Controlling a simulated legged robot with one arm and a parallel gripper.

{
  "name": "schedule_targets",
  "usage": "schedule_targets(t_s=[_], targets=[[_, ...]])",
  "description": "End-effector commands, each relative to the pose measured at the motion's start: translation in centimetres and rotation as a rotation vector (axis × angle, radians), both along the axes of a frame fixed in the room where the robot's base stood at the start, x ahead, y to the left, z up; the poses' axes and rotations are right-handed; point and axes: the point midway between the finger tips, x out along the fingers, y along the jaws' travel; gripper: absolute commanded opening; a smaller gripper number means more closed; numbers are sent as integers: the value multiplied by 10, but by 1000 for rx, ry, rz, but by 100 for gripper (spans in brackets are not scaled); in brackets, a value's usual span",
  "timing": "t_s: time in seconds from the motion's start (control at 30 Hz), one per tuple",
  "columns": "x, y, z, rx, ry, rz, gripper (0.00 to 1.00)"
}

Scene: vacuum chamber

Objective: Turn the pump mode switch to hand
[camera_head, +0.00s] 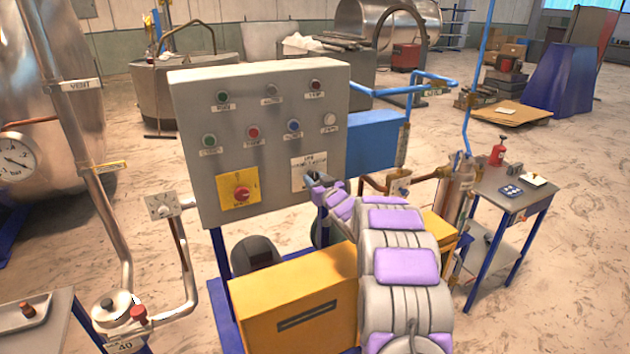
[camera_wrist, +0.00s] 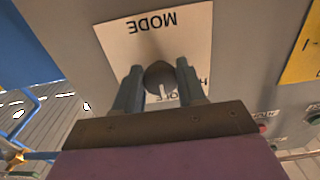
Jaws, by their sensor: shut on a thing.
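The mode switch is a dark round knob (camera_wrist: 160,76) with a white pointer mark, on a white plate (camera_wrist: 105,38) lettered MODE, upside down in the wrist view. The mark points down in that view, towards partly hidden lettering that seems to end the word OFF. An H shows at the right, mostly covered by a finger. My gripper (camera_wrist: 161,86) has one finger on each side of the knob and is shut on it. In the head view the plate (camera_head: 309,172) is at the panel's lower right; my gripper (camera_head: 323,184) covers the knob there.
The grey control panel (camera_head: 272,100) carries several coloured buttons and a red rotary switch (camera_head: 241,192) on a yellow plate. A blue box (camera_head: 375,140) adjoins its right side. A yellow cabinet (camera_head: 290,300) stands below. A small side table (camera_head: 510,195) is at the right.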

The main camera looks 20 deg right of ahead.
Motion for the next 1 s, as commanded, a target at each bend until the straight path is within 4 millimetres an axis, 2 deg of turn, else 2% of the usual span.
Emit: schedule_targets(t_s=[0.1,0.47,1.0], targets=[[0,-1,0,1,0,-2,9],[0,-2,0,-72,-4,-3,9],[-1,-2,1,-499,-22,-3,9]])
